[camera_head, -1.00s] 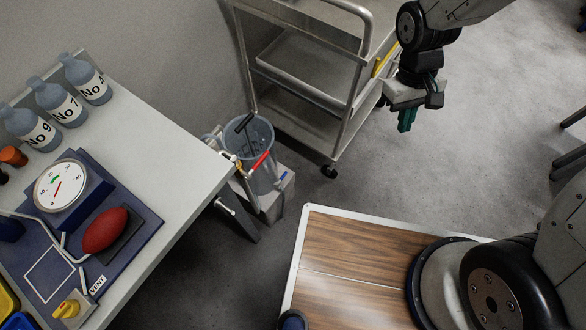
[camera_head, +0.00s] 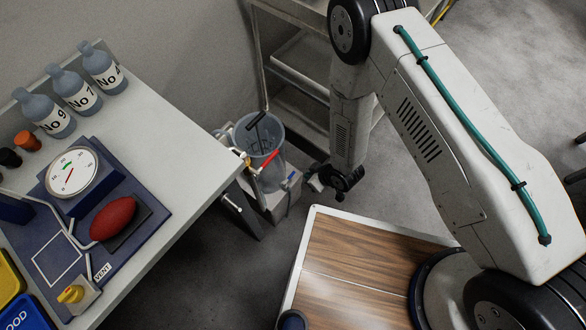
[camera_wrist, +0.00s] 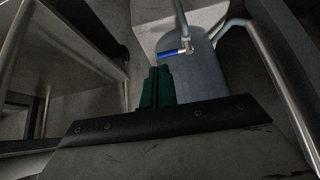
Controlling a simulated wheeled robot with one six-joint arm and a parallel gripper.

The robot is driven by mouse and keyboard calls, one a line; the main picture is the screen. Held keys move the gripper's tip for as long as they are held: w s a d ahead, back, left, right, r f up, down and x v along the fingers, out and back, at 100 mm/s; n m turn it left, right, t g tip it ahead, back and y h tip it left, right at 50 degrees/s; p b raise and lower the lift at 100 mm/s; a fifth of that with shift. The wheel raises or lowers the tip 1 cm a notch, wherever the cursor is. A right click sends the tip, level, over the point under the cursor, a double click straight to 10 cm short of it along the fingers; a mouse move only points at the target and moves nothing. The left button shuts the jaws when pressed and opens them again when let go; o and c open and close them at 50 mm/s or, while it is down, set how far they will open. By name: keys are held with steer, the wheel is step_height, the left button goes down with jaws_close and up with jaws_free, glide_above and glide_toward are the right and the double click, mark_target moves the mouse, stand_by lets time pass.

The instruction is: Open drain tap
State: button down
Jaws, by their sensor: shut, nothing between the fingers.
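In the head view, a red-handled tap (camera_head: 267,160) sits on pipework beside a clear bucket-like vessel (camera_head: 268,135). A small blue handle (camera_head: 290,178) is on the grey box below it. I cannot tell which of these handles is the drain tap. My gripper (camera_head: 314,180) is low, right of the grey box, partly hidden by my arm. In the wrist view my green fingers (camera_wrist: 157,73) are shut together, empty and apart from the blue handle.
A metal trolley (camera_head: 300,65) stands behind the vessel and right of it. The white bench (camera_head: 165,135) at left carries bottles (camera_head: 103,68), a gauge (camera_head: 72,172) and a red bulb (camera_head: 112,223). A curved metal tube (camera_wrist: 285,85) runs close on the right in the wrist view.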

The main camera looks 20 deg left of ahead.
mark_target(289, 178)
steer(key=shift+w+a+r+t+y, duration=0.3)
steer(key=shift+w+a+r+y, duration=0.25)
steer(key=shift+a, duration=0.2)
steer(key=x, duration=1)
steer(key=shift+s+d, duration=0.1)
steer(key=shift+s, duration=0.1)
